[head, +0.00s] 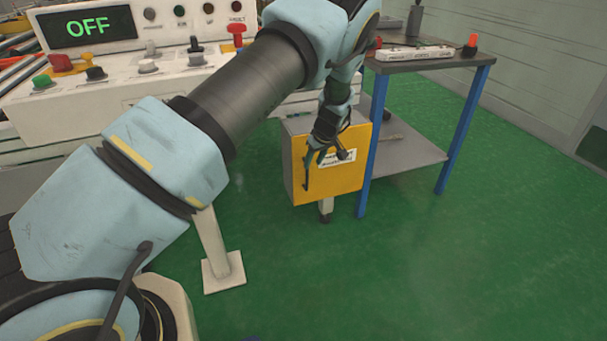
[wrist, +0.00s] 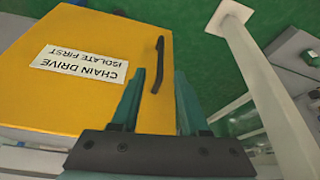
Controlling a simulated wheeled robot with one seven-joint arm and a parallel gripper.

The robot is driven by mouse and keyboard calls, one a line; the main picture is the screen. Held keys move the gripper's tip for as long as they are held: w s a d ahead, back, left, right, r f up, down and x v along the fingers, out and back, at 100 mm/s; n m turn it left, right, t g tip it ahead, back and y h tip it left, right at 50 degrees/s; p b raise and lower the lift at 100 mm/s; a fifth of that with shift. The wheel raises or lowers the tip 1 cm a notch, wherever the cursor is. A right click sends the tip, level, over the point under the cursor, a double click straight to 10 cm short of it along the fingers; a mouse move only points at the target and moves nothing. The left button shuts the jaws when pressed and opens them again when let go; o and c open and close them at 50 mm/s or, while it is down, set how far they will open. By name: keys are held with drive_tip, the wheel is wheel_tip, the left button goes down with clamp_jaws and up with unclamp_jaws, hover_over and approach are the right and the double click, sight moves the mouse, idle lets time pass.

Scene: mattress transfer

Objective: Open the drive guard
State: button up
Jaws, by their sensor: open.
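The drive guard is a yellow panel (head: 335,180) on the front of a box beneath the control console. It looks closed, and its white label reads "CHAIN DRIVE ISOLATE FIRST". It fills the upper left of the wrist view (wrist: 100,95). A dark bar handle (wrist: 158,65) is near one edge of the panel; in the head view it is the left edge (head: 306,173). My gripper (head: 325,154) is in front of the panel. In the wrist view its open fingers (wrist: 160,75) point toward the handle, which appears between the tips. I cannot tell whether they touch it.
The console display (head: 87,27) reads OFF, with several knobs and buttons below. A blue-legged table (head: 430,66) stands just right of the guard. A pale support leg (head: 212,245) stands to the left. The green floor in front is clear.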

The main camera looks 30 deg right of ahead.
sight(307, 188)
drive_tip(key=x, duration=1)
drive_tip(key=shift+a+f, duration=0.1)
drive_tip(key=shift+f, duration=0.1)
clamp_jaws()
idle(1.1)
